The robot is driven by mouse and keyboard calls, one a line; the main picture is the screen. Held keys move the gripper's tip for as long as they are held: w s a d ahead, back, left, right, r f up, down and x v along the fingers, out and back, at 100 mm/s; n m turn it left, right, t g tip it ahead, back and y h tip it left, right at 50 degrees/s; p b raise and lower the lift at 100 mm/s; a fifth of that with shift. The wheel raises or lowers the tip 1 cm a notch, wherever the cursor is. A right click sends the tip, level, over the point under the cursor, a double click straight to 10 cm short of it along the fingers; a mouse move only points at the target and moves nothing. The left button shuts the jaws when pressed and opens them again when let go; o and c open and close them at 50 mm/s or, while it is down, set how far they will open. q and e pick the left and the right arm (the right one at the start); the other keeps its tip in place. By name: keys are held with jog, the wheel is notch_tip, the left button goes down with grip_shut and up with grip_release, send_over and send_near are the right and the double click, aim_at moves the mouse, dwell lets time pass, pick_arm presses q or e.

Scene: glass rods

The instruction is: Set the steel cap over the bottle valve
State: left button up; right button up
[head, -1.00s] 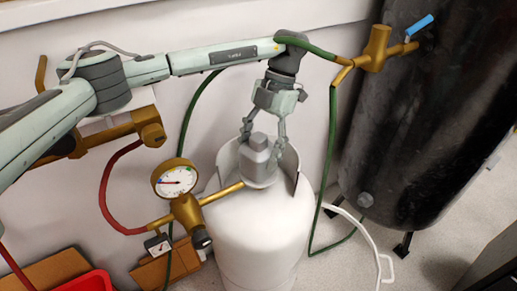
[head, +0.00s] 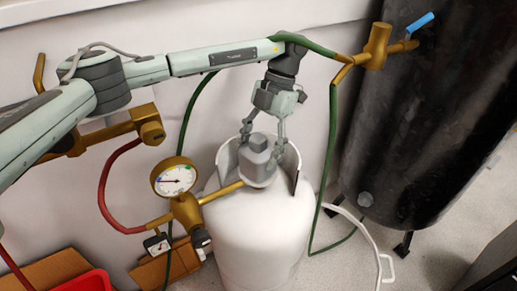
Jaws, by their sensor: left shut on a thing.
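The steel cap (head: 256,160) is a grey, stepped, bell-like piece, upright over the top of the white gas bottle (head: 255,235). My left gripper (head: 261,146) points down from above with its two fingers on either side of the cap's upper part, shut on it. The cap sits inside the bottle's white collar (head: 289,165), which rises behind and to the right. The valve is not visible; the cap hides the middle of the bottle top. I cannot tell whether the cap's lower edge touches the bottle. My right gripper is not in view.
A brass regulator with a round gauge (head: 174,178) stands left of the bottle, its brass pipe reaching towards the collar. Green hoses hang on both sides. A large black tank (head: 420,120) stands right. A red tray (head: 88,284) and cardboard (head: 48,270) lie lower left.

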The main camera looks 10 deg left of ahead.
pick_arm(q)
jog(key=shift+f, duration=0.2)
jog(key=o, duration=1)
jog(key=shift+o, duration=0.2)
jog(key=shift+p+v, duration=0.35)
jog(key=shift+v, duration=1.2)
jog(key=v, duration=0.8)
jog(key=x, duration=0.8)
jog(key=shift+f, duration=0.15)
jog(key=shift+s+a+f, duration=0.15)
jog(key=shift+f, duration=0.25)
